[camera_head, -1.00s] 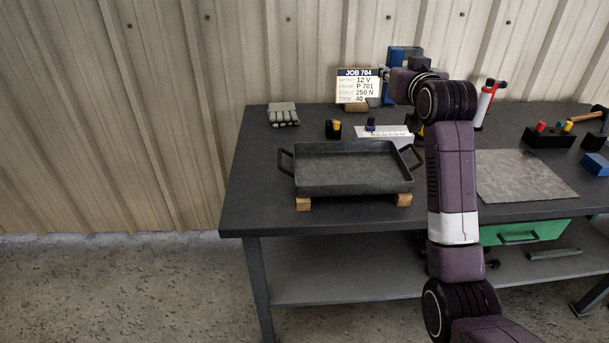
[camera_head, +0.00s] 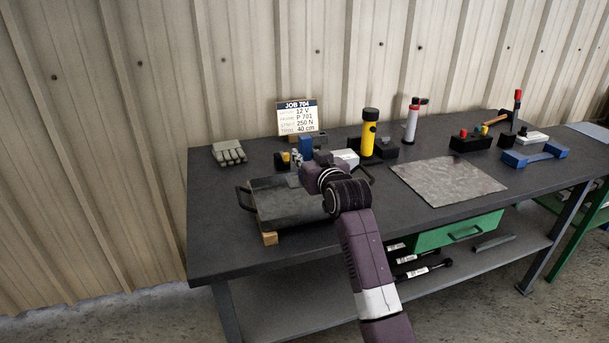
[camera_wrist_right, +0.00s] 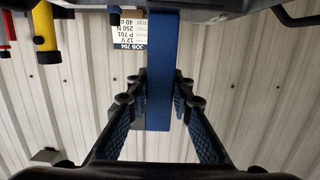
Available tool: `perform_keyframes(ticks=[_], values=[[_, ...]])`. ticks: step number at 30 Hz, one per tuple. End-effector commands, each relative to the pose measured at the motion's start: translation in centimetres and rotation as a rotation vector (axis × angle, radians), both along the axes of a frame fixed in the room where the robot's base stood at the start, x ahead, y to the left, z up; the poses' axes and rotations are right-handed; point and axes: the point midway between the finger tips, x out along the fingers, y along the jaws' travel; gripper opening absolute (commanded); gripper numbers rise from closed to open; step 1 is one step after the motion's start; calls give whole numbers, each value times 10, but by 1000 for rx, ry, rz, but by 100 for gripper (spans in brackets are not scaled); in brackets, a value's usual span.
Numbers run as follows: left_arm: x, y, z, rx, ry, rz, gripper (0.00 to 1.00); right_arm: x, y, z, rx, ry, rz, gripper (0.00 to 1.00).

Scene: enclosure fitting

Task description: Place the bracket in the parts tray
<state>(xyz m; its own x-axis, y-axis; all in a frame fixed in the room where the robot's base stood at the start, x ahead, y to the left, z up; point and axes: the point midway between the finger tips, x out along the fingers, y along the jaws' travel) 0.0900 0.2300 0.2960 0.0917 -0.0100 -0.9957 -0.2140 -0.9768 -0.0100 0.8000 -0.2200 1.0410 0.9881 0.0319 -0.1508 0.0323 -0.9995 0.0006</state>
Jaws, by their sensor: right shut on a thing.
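The parts tray (camera_head: 285,212) is a dark, shallow metal tray with side handles, standing on wooden blocks at the left of the bench. My right gripper (camera_wrist_right: 160,85) is shut on a blue bar, which I take to be the bracket (camera_wrist_right: 160,118); it shows between the two fingers in the right wrist view. In the head view the blue bracket (camera_head: 305,146) appears at the tray's back edge, with my right arm covering the tray's right part. Its exact height over the tray cannot be told. My left gripper is not in view.
A job card (camera_head: 298,117) stands behind the tray. A yellow cylinder (camera_head: 369,134) and a white-and-red bottle (camera_head: 412,122) stand to its right. A grey sheet (camera_head: 447,181) lies flat on the bench (camera_head: 225,245).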

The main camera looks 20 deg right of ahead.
Motion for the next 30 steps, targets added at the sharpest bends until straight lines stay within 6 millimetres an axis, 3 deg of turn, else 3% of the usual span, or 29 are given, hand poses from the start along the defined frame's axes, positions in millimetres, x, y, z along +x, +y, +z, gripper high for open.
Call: perform_keyframes(ticks=[13, 27, 28, 30], values=[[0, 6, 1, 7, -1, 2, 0, 0, 0, -53, 1, 0, 0, 0], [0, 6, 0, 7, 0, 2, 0, 0, 0, -62, 0, -3, 0, 0], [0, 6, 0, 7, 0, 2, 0, 0, 0, -62, 0, -1, 0, 24], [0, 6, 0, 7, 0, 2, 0, 0, 0, -62, 0, -1, 0, 32]])
